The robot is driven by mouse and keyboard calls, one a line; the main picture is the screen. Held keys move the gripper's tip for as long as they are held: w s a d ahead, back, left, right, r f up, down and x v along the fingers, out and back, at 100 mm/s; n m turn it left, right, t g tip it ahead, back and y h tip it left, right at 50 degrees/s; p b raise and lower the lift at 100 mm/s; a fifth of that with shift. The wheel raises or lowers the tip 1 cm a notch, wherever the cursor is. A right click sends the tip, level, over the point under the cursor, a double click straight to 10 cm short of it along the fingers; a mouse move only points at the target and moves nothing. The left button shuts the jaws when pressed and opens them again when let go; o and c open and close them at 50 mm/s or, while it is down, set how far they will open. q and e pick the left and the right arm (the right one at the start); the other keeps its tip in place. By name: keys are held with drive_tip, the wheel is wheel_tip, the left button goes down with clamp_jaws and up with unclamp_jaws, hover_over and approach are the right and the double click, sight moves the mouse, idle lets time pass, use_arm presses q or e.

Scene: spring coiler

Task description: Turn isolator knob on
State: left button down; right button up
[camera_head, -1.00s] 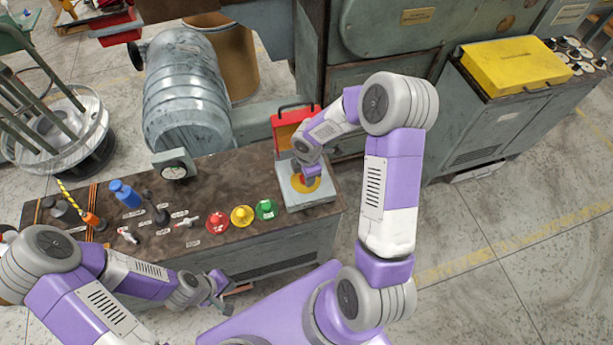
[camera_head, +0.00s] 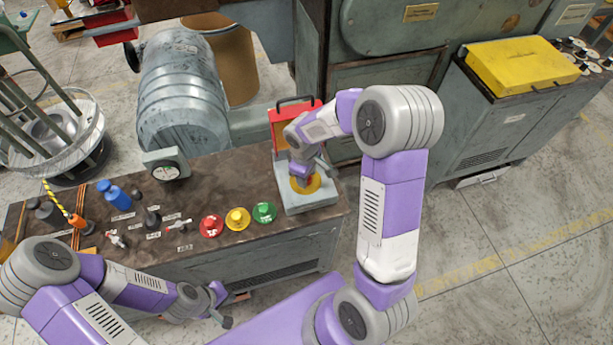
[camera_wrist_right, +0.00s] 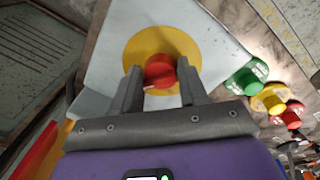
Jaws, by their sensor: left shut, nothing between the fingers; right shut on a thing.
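The isolator knob (camera_wrist_right: 160,71) is red and sits in the middle of a yellow disc (camera_wrist_right: 133,48) on a light grey box. My right gripper (camera_wrist_right: 163,82) is shut on the knob, with one dark finger on each side of it in the right wrist view. In the head view my right gripper (camera_head: 302,180) is over the yellow disc and hides the knob. The grey isolator box (camera_head: 312,204) stands at the right end of the bench. My left gripper (camera_head: 222,306) is shut and empty in front of the bench's front edge.
Red (camera_head: 211,226), yellow (camera_head: 238,217) and green (camera_head: 264,212) buttons stand on the bench left of the box. A red panel with a handle (camera_head: 284,124) rises behind the box. A dial gauge (camera_head: 168,168) and a blue bottle-like thing (camera_head: 115,193) are further left.

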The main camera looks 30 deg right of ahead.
drive_tip(key=shift+s+a+f+m+b, duration=0.15)
drive_tip(key=shift+m+b, duration=0.15)
drive_tip(key=shift+m, duration=0.7)
drive_tip(key=o, duration=1)
drive_tip(key=shift+r, duration=0.2)
drive_tip(key=r+p, duration=0.1)
drive_tip(key=r, duration=0.6)
drive_tip(key=shift+a+r+p, duration=0.15)
drive_tip(key=shift+a+p, duration=0.05)
drive_tip(key=shift+p, duration=0.15)
